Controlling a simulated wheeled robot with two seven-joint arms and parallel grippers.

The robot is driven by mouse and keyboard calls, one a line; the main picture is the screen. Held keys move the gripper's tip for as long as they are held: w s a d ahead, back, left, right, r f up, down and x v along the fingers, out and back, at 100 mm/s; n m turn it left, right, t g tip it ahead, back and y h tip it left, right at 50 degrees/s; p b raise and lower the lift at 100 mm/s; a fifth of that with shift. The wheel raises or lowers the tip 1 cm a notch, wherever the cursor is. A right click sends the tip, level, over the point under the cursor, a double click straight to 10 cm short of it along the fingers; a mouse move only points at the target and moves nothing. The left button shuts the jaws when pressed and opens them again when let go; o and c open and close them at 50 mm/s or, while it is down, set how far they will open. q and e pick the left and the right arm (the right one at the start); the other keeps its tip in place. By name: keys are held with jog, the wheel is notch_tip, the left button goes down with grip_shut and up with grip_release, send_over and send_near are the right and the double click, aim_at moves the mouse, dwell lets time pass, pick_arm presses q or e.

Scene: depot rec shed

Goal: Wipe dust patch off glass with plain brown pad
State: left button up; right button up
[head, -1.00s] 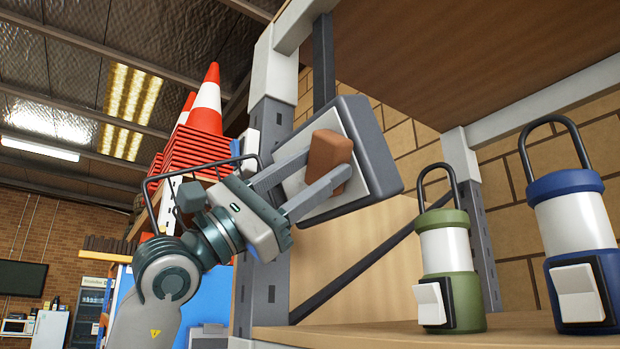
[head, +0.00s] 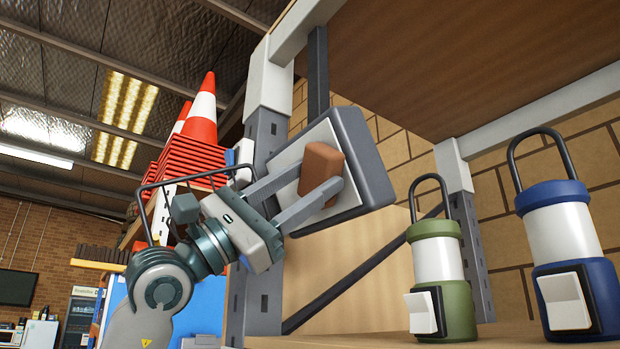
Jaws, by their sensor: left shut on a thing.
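My left gripper (head: 309,192) is shut on the plain brown pad (head: 321,172), one finger on each side of it. The pad is in front of a pale glass panel (head: 290,161) set in a thick grey housing (head: 364,150), mounted by the shelf post. The pad overlaps the right part of the glass in the view; I cannot tell whether it touches. I cannot make out the dust patch; the pad and fingers hide part of the glass. My right gripper is not in view.
A green lantern (head: 438,262) and a blue lantern (head: 563,234) stand on the shelf (head: 390,341) at the right. A grey shelf post (head: 264,130) rises behind my gripper. Traffic cones (head: 204,115) and stacked red items (head: 188,160) are behind, on the left.

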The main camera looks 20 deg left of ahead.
aim_at(297, 189)
pick_arm(q)
jog(key=shift+w+a+t+p, duration=0.3)
jog(key=shift+w+a+p, duration=0.15)
jog(key=shift+w+a, duration=0.85)
jog(key=shift+s+a, duration=0.1)
jog(key=shift+s, duration=0.05)
jog(key=shift+w+a+p, duration=0.45)
jog(key=shift+w+a, duration=0.2)
jog(key=shift+a, duration=0.15)
jog(key=shift+w+a+p, duration=0.4)
jog(key=shift+w+a, duration=0.2)
jog(key=shift+a, duration=0.2)
jog(key=shift+w+a, duration=0.1)
